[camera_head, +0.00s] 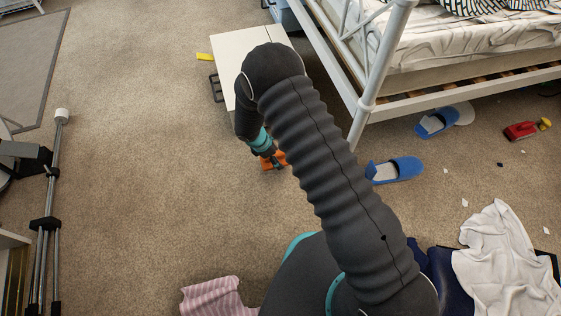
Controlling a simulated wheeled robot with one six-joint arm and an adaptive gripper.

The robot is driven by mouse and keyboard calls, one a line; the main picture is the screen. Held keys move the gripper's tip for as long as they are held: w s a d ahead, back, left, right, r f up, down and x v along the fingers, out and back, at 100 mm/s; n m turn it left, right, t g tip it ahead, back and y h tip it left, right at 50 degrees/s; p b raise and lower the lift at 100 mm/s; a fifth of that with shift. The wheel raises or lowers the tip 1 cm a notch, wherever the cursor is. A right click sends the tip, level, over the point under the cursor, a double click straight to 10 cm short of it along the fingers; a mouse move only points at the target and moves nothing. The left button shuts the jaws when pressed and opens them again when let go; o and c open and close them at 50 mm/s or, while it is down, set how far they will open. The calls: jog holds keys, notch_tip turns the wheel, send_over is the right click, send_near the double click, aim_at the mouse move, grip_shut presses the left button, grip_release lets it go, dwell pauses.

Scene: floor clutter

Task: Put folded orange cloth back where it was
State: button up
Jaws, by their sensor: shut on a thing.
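The folded orange cloth (267,164) shows as a small orange patch left of the middle, largely hidden behind my arm and gripper. My gripper (272,158) points down at it and is shut on it. I cannot tell whether the cloth touches the carpet or hangs just above it. A white box-like table (240,42) stands behind my gripper, partly covered by my arm.
Blue slippers (403,169) (436,123) lie right of my arm by the white bed frame (365,105). A tripod (48,190) stands at left. A white cloth (508,265) and a pink striped cloth (215,298) lie at the front.

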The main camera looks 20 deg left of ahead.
jog(key=shift+w+d+f, duration=0.65)
jog(key=shift+w, duration=0.05)
jog(key=shift+f+b, duration=0.45)
jog(key=shift+f, duration=1.4)
jog(key=shift+f, duration=0.15)
jog(key=o, duration=1.1)
jog(key=p+v, duration=0.2)
jog(key=v, duration=1)
